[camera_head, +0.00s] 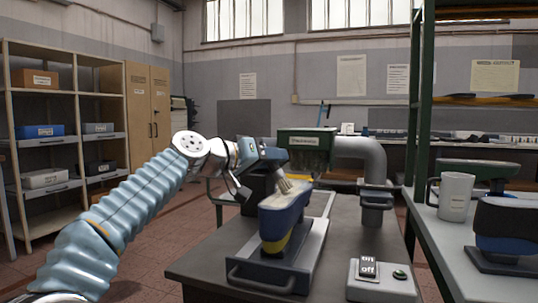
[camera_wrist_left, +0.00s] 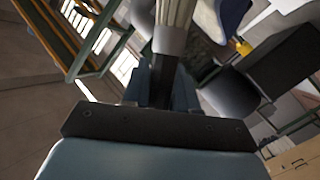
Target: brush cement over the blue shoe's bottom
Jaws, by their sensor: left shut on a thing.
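The blue shoe (camera_head: 283,222) is bottom up on a stand, its pale sole on top and a yellow patch low on its side. Part of it seems to show at the top of the left wrist view (camera_wrist_left: 232,16). In the left wrist view the brush's grey ferrule (camera_wrist_left: 170,41) stands up from between the fingers. My right gripper is not in view.
The shoe's stand has a grey base (camera_head: 265,270) with a front handle on the dark table (camera_head: 215,262). A black container (camera_head: 256,188) is behind the shoe. A green hood (camera_head: 305,140) with a grey duct (camera_head: 373,165) is behind. A switch box (camera_head: 380,287) is front right; a mug (camera_head: 456,197) is on the right shelf.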

